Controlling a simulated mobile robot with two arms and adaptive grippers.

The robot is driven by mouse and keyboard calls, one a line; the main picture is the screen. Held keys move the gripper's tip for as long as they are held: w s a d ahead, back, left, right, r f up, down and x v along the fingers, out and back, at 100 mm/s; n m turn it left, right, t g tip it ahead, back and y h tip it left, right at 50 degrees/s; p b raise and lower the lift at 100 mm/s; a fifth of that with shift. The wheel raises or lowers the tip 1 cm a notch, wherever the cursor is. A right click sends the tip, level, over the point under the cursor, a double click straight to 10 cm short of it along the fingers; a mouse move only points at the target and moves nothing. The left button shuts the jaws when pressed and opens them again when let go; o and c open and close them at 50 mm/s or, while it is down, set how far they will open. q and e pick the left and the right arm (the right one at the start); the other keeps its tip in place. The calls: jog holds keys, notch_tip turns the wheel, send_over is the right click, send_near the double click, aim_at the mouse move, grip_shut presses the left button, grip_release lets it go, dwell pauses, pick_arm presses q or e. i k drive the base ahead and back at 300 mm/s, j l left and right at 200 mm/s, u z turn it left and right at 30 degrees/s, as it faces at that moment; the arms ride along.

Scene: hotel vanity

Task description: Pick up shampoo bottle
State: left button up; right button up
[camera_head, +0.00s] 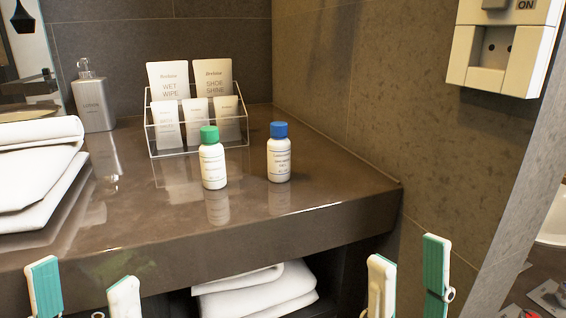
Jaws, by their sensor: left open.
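Two small white bottles stand upright on the brown counter (330,165): one with a green cap (212,160) and one with a blue cap (279,154), to its right. Their labels are too small to read surely, so I cannot tell which is shampoo. My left gripper (84,291) is at the bottom left, in front of the counter edge, its two teal-and-white fingers apart and empty. My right gripper (409,279) is at the bottom right, also with fingers apart and nothing between them. Both are well short of the bottles.
A clear rack (188,152) with cards stands behind the bottles. A grey lotion dispenser (93,100) is at the back left, with folded white towels (35,180) at left. More towels (255,292) lie under the counter. A wall bounds the right side.

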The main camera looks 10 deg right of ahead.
aim_at(211, 152)
jog(key=k+l, duration=0.3)
jog(key=k+l+u, duration=0.1)
jog(key=l, duration=0.3)
jog(key=k+l+u, duration=0.1)
jog(key=l, duration=0.25)
jog(key=k+l+u, duration=0.1)
jog(key=k+l, duration=0.15)
jog(key=k+l+u, duration=0.1)
jog(key=l, duration=0.35)
jog(key=l+u, duration=0.25)
jog(key=l, duration=1.45)
